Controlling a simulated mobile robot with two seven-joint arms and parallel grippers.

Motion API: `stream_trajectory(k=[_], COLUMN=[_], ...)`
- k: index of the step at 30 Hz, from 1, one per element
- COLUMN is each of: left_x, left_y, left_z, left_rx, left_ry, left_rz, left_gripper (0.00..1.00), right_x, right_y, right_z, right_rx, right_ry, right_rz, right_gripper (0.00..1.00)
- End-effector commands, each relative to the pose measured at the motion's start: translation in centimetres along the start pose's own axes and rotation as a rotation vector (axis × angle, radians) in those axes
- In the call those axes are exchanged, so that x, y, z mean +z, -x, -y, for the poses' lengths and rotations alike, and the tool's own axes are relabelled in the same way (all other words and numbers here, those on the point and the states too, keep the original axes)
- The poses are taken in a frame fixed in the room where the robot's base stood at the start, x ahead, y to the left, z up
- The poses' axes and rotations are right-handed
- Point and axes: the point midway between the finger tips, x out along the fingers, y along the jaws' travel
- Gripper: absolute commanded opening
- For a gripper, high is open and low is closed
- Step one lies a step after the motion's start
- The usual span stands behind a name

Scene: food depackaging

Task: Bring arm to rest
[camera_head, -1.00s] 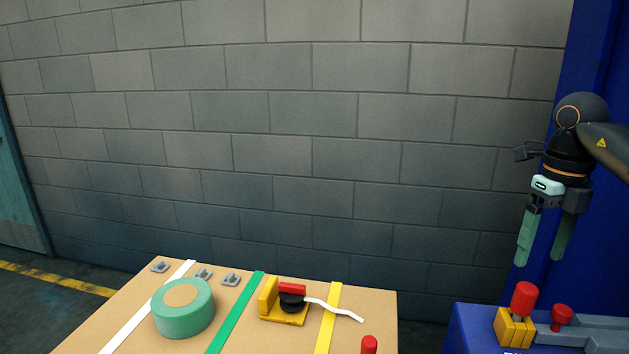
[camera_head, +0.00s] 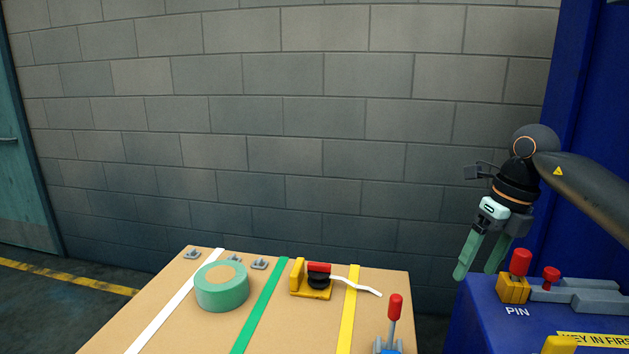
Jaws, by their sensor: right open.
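My right gripper (camera_head: 475,270) hangs at the right side of the head view with its two green fingers pointing down and to the left. The fingers are apart and nothing is between them. It is in front of the block wall, above the gap between the tan table and the blue cabinet. It touches nothing that I can see. My right arm comes in from the right edge. My left gripper is not in view.
A tan table (camera_head: 312,328) holds a green tape roll (camera_head: 222,291), a yellow fixture (camera_head: 297,276) and a red-knobbed lever (camera_head: 395,307). The blue cabinet (camera_head: 480,325) carries a red-topped pin (camera_head: 520,262) and a smaller red knob (camera_head: 551,274). A grey block wall (camera_head: 250,120) stands behind.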

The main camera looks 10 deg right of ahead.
Motion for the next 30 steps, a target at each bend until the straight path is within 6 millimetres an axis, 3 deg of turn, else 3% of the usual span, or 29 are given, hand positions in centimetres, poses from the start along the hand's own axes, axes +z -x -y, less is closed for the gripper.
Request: stream_trajectory(k=[1, 3, 5, 9, 12, 16, 19, 23, 26, 30], left_x=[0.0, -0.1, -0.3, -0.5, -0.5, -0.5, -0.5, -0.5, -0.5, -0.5], left_y=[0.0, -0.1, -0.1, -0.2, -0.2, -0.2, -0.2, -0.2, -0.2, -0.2], left_z=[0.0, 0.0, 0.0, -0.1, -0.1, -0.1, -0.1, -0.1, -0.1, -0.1], left_rx=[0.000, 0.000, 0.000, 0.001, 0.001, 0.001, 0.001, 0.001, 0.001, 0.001], left_ry=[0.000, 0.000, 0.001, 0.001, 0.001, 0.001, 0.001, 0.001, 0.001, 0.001], left_rz=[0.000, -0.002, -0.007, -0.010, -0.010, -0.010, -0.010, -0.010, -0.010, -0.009], left_gripper=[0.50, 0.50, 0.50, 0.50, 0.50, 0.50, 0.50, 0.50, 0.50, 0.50], right_x=[1.0, 2.4, 3.4, 4.6, 4.8, 4.7, 4.9, 5.6, 6.0, 5.6], right_y=[-2.0, -4.3, -6.2, -9.1, -9.2, -7.5, -5.7, -3.9, -3.9, -6.7], right_z=[-2.3, -6.0, -9.8, -19.8, -26.1, -31.8, -33.7, -33.1, -30.6, -25.4], right_rx=[0.060, 0.163, 0.268, 0.587, 0.835, 1.147, 1.362, 1.585, 1.698, 1.748], right_ry=[0.046, 0.105, 0.150, 0.201, 0.164, 0.021, -0.160, -0.483, -0.784, -1.266], right_rz=[0.024, 0.078, 0.127, 0.259, 0.354, 0.467, 0.545, 0.630, 0.681, 0.718], right_gripper=[0.81, 0.81, 0.81, 0.81, 0.81, 0.81, 0.81, 0.81, 0.81, 0.81])
